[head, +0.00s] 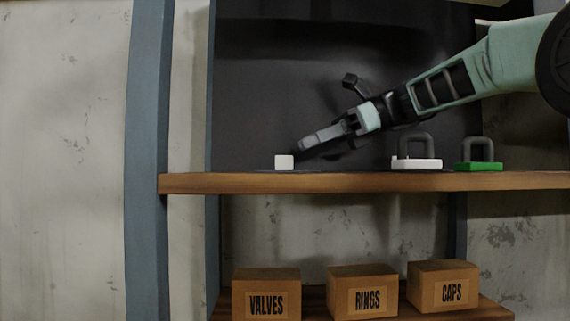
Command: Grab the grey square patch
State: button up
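A small pale grey square piece (284,162), the only thing in view that fits the grey square patch, sits near the left end of the wooden shelf. Its front face looks square; its depth is hard to tell. My gripper (302,148) reaches down from the right, its fingertips just above and to the right of the piece, with a small gap in the picture. The fingers overlap in this side view, so their opening does not show. Nothing is visible between them.
To the right on the shelf (230,183) stand a white block with a grey loop handle (416,163) and a green one with a similar handle (479,166), both below my arm. A blue-grey post (148,150) rises at the shelf's left end. Boxes labelled VALVES (266,281), RINGS (362,278) and CAPS (443,274) stand lower.

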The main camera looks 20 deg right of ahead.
aim_at(283, 163)
jog(key=shift+p+x, duration=0.3)
jog(key=shift+x, duration=0.95)
jog(key=p+x, duration=0.1)
jog(key=x, duration=0.1)
jog(key=p+x, duration=0.1)
jog(key=x, duration=0.1)
jog(key=shift+s+a+r+p, duration=0.15)
jog(key=shift+s+p, duration=0.1)
jog(key=shift+p, duration=0.15)
jog(key=shift+w+a+f, duration=0.15)
jog(key=shift+a+f, duration=0.25)
jog(key=shift+f, duration=0.05)
grip_shut()
